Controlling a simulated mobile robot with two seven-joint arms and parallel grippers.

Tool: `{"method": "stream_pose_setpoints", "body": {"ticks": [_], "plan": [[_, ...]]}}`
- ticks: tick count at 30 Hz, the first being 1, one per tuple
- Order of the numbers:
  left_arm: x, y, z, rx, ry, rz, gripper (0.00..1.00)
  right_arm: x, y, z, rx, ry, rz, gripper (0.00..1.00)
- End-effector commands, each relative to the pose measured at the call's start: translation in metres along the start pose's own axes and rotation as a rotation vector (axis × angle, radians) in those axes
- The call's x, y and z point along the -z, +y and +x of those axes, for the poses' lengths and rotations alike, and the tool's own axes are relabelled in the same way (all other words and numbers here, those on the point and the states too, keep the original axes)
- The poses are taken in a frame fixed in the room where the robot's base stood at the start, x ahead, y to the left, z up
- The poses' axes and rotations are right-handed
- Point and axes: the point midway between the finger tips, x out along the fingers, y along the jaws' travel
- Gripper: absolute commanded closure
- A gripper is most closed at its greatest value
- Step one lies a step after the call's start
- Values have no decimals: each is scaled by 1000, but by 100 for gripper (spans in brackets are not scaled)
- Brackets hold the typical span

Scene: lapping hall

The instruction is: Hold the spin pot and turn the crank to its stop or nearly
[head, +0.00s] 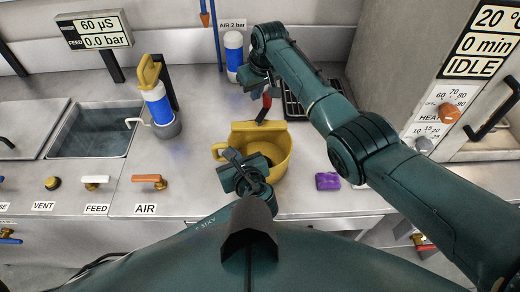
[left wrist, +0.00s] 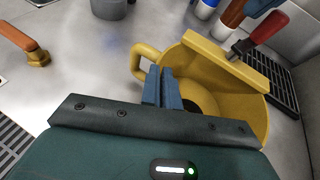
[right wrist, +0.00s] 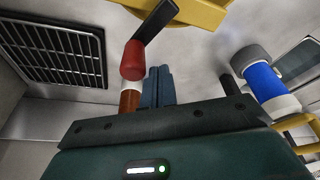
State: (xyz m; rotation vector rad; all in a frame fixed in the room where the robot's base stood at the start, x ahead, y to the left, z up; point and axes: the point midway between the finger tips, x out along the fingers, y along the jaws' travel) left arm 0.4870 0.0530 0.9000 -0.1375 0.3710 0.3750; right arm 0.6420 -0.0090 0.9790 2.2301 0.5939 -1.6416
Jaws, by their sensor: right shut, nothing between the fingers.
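The yellow spin pot (head: 276,170) stands on the bench with a flat bar across its top; it also shows in the left wrist view (left wrist: 217,82). Its loop handle (left wrist: 143,62) is on its left side. The crank is a dark arm with a red knob (right wrist: 133,60), pointing away from the pot at the back.
A dark grate (right wrist: 55,50) lies behind the pot. A blue and white bottle (head: 234,50) stands at the back; another (head: 159,105) stands in a grey cup at left. A purple block (head: 328,181) lies right of the pot. A sink (head: 92,130) is at left.

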Motion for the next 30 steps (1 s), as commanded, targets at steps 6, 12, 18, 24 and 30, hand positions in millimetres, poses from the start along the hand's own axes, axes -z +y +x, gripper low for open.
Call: {"method": "stream_pose_setpoints", "body": {"ticks": [6, 12, 18, 24, 30], "plan": [[8, 6, 2, -14, 13, 11, 100, 7, 0, -22, 0, 3, 0, 100], [8, 5, 2, -13, 13, 12, 100, 13, -1, -41, 1, 4, 0, 100], [8, 5, 2, -12, 13, 11, 100, 17, -1, -55, 2, 1, 0, 100], [8, 5, 2, -11, 13, 11, 100, 18, -1, -57, 3, 0, 0, 100], [8, 4, 2, -10, 13, 11, 87, 18, -2, -57, 3, 1, -1, 100]]}}
